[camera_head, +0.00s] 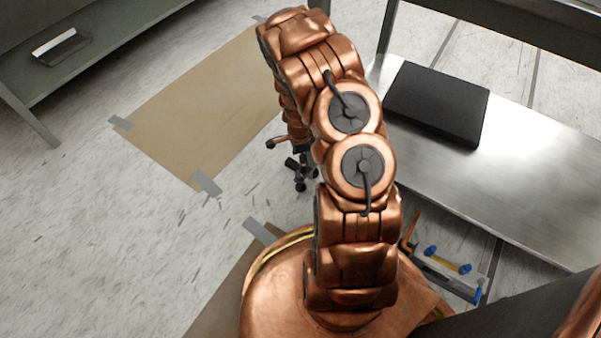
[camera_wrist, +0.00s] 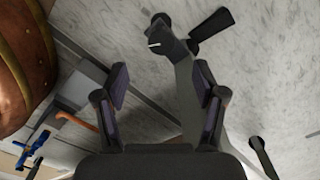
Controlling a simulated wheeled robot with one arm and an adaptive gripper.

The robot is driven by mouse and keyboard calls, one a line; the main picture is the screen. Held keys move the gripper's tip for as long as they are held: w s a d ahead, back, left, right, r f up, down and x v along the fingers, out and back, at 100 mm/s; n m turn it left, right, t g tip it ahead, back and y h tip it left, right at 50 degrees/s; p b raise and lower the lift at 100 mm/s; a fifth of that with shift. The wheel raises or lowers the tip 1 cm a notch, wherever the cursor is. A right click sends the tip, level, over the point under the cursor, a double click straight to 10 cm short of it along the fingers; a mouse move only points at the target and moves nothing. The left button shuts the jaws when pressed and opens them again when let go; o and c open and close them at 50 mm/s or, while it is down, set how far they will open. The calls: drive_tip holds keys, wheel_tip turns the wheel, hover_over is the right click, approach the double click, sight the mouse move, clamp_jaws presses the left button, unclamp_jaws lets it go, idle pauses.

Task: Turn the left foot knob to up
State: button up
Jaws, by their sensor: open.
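In the wrist view, my gripper (camera_wrist: 161,88) is open, with its two dark finger pads apart and nothing held between them. A grey bracket (camera_wrist: 186,95) stands beyond the fingers, close to the right one. On it is a black round knob (camera_wrist: 159,36) with a white line, and a black lever-like part (camera_wrist: 212,23) sticks out to the upper right. I cannot tell for sure which of these is the left foot knob. In the head view, small dark parts (camera_head: 300,186) show below the arm's end; their details are too small to tell.
A steel bench (camera_head: 540,165) with a black slab (camera_head: 437,103) stands at the right. A tan sheet (camera_head: 205,105) is taped to the speckled floor. A tray with blue-ended pieces (camera_head: 450,272) lies near my base. A shelf (camera_head: 100,35) is at upper left.

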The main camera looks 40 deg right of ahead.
sight(301, 175)
drive_tip(key=shift+d+f, duration=0.25)
drive_tip(key=shift+f, duration=0.6)
wheel_tip(301, 175, down, 7)
drive_tip(key=b, duration=0.3)
drive_tip(key=shift+f, duration=0.15)
drive_tip(key=c, duration=1.1)
drive_tip(key=shift+c, duration=0.2)
